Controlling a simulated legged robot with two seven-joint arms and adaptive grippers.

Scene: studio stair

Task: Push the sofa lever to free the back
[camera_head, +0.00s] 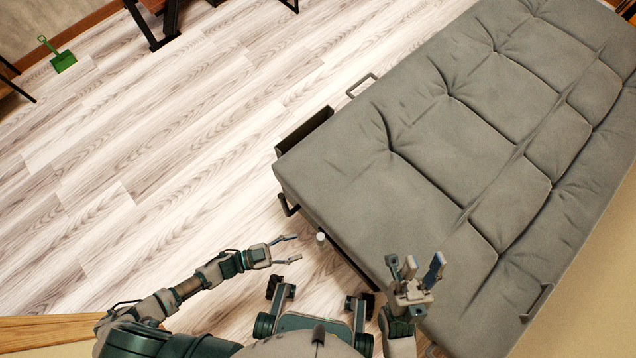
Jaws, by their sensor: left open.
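The grey sofa (350,180) lies at the right, its cushioned top flat like a bed. A small pale knob (321,237), which seems to be the end of the lever, shows at the sofa's near side; its shaft is hard to make out. My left gripper (292,248) is open and empty, just left of the knob and apart from it. My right gripper (420,265) is open with its fingers pointing up the picture, in front of the sofa's near edge. Whether it touches the sofa is unclear.
A dark metal leg (288,206) and a dark panel (303,131) show along the sofa's left side. A green dustpan (63,61) lies on the floor at the far left. Dark furniture legs (150,30) stand at the top. The wooden floor (150,170) left of the sofa is clear.

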